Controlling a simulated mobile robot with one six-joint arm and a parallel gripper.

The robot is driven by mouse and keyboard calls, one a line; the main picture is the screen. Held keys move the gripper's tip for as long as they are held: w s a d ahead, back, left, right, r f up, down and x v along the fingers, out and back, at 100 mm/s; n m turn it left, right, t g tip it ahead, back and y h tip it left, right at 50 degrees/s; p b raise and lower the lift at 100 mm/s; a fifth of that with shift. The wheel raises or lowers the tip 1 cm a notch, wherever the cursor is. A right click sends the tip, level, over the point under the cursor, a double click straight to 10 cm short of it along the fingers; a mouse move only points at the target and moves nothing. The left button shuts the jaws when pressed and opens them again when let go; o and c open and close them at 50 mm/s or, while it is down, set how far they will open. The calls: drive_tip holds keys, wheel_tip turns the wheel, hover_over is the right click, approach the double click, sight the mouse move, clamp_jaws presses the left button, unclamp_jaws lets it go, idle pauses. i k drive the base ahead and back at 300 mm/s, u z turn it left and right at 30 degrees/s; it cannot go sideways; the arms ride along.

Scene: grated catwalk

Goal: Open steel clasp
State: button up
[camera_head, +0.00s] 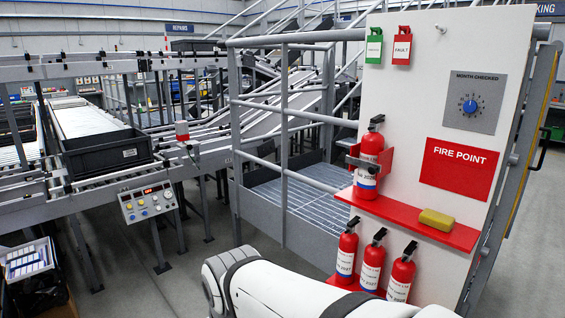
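A fire extinguisher (369,178) stands upright on the red shelf (405,217) of the white fire point board (405,110). A red bracket (386,160) wraps around its upper body. A small greyish piece crosses the extinguisher's front at the bracket; it may be the steel clasp, but it is too small to tell whether it is open or shut. My white arm link spans the bottom of the view, below and left of the board. My gripper is not in view.
Several more extinguishers (372,265) stand below the shelf. A yellow block (436,220) lies on the shelf. A grey railing (285,140) runs left of the board. A conveyor with a black crate (105,158) and a control box (148,202) stand further left. Open floor lies between.

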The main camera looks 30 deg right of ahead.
sight(373, 168)
drive_tip(key=z, duration=1.55)
drive_tip(key=k, duration=1.3)
drive_tip(key=u, duration=0.05)
drive_tip(key=i, duration=1)
drive_tip(key=z, duration=0.45)
drive_tip(key=i, duration=0.8)
drive_tip(key=z, duration=0.6)
